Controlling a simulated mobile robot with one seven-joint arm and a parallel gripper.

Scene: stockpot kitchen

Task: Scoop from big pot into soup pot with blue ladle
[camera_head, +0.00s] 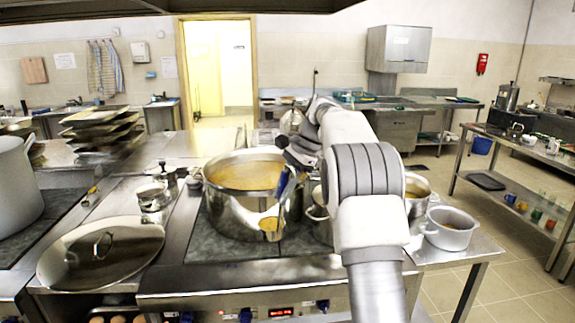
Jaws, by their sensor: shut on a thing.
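The big pot (226,208) is a wide steel pot on the stove, nearly full of yellow-orange soup. My gripper (291,166) is above its right rim, partly hidden by my arm, and is shut on the blue ladle (284,184). The ladle's blue handle slants down along the pot's right front. An orange oval low on that line looks like soup in its bowl, in front of the pot wall; a reflection is possible. Smaller pots stand right of my arm: a steel pot (421,187) holding soup and a grey pot (450,239). I cannot tell which is the soup pot.
Another steel pot (317,228) is mostly hidden behind my arm, close to the big pot. A large lid (75,262) and small steel containers (150,197) lie to the left. A tall pot (15,195) stands at far left. Open floor lies at right.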

